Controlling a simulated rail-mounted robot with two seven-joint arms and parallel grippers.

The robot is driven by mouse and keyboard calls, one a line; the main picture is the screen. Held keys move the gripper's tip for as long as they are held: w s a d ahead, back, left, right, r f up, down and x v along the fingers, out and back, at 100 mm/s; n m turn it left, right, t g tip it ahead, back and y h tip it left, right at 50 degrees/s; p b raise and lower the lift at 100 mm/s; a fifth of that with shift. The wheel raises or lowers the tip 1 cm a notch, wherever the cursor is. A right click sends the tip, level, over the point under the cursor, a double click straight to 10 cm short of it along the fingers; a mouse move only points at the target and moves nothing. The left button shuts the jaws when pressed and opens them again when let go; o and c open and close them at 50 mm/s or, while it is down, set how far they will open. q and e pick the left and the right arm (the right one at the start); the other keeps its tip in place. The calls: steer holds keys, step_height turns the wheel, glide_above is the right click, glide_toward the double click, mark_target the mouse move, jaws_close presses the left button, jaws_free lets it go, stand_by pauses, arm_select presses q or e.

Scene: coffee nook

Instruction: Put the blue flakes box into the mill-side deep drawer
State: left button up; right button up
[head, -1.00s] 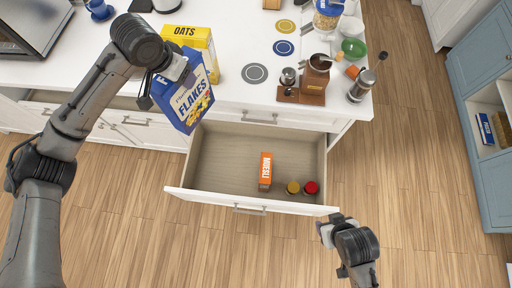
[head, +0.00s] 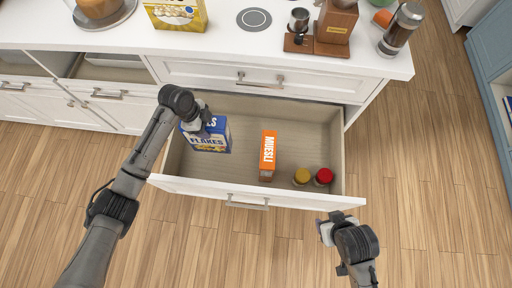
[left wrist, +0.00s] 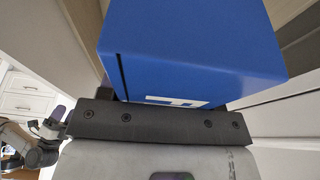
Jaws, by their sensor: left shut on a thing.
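The blue flakes box (head: 208,138) is upright inside the left part of the open deep drawer (head: 240,118), below the counter. My left gripper (head: 203,122) is shut on its top. The box also fills the left wrist view (left wrist: 190,45), close against the gripper (left wrist: 160,110). I cannot tell whether the box's base touches the drawer floor. My right gripper (head: 328,228) is empty just outside the drawer's front right corner; its finger gap is unclear.
In the drawer, an orange muesli box (head: 268,154) stands near the middle, with a yellow-lidded jar (head: 301,176) and a red-lidded jar (head: 323,176) at right. The mill (head: 336,22) and a press pot (head: 399,28) stand on the counter above. Drawer floor between flakes and muesli is clear.

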arm_select(q)
steer(key=shift+s+f, duration=0.15)
steer(key=shift+f, duration=0.7)
step_height(320, 180, down, 9)
steer(key=b, duration=0.5)
steer(key=shift+f, duration=0.55)
steer(key=o, duration=1.5)
